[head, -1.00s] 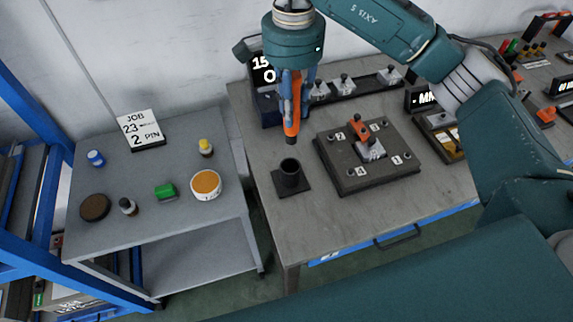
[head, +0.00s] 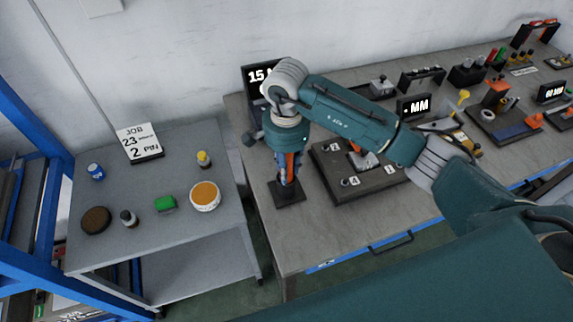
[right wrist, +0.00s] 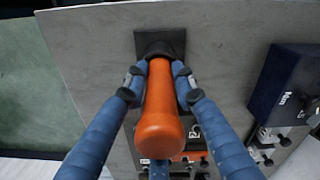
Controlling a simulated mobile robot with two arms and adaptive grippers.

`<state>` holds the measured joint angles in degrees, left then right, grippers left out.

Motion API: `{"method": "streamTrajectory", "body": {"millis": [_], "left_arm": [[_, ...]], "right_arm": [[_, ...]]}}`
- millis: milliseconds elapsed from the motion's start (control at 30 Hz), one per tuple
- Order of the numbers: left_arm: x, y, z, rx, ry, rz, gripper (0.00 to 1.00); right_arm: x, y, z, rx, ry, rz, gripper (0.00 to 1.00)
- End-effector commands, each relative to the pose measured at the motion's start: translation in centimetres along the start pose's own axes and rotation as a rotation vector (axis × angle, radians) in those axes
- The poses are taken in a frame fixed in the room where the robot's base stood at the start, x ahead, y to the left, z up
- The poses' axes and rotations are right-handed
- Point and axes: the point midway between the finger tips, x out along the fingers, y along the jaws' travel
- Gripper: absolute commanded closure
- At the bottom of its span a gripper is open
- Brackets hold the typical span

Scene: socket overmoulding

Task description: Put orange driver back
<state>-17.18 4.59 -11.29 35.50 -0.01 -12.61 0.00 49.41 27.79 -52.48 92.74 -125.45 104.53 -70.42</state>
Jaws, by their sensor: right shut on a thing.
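The orange driver (right wrist: 160,125) is upright between the blue fingers of my right gripper (right wrist: 157,78) in the right wrist view. The gripper is shut on its handle. In the head view my right gripper (head: 288,180) is over the black holder (head: 287,192), and a strip of the driver (head: 289,166) shows between the fingers. The driver's lower end is at the holder; how deep it sits in it cannot be told. The holder's square base also shows in the right wrist view (right wrist: 172,40). My left gripper is not in view.
A dark fixture plate (head: 345,190) with numbered corners and an orange-topped part stands right of the holder, partly under my arm. A navy display box (head: 256,80) stands behind. The grey side table (head: 150,240) at left carries small jars, a green block and a job sign (head: 139,142).

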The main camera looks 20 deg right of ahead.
Motion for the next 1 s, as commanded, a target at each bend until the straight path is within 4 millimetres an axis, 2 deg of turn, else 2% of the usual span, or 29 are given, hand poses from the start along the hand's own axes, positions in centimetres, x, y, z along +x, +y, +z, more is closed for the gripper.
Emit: {"method": "streamTrajectory", "body": {"millis": [367, 400, 467, 867, 1000], "left_arm": [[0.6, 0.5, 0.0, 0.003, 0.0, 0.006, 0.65], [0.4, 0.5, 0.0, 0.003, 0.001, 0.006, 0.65], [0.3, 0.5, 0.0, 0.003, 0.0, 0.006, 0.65], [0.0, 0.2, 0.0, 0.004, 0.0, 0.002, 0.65], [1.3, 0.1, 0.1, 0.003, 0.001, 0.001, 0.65]], "right_arm": [[0.4, -0.1, -0.1, 0.0, 0.001, -0.004, 1.0], [0.3, -0.1, -0.1, 0.0, 0.001, -0.002, 0.66], [0.3, -0.1, -0.1, 0.0, 0.001, -0.002, 0.55], [-0.3, -0.1, -0.1, 0.0, 0.002, -0.004, 0.55], [-2.3, -0.2, -0.2, 0.0, 0.006, -0.008, 0.55]]}}
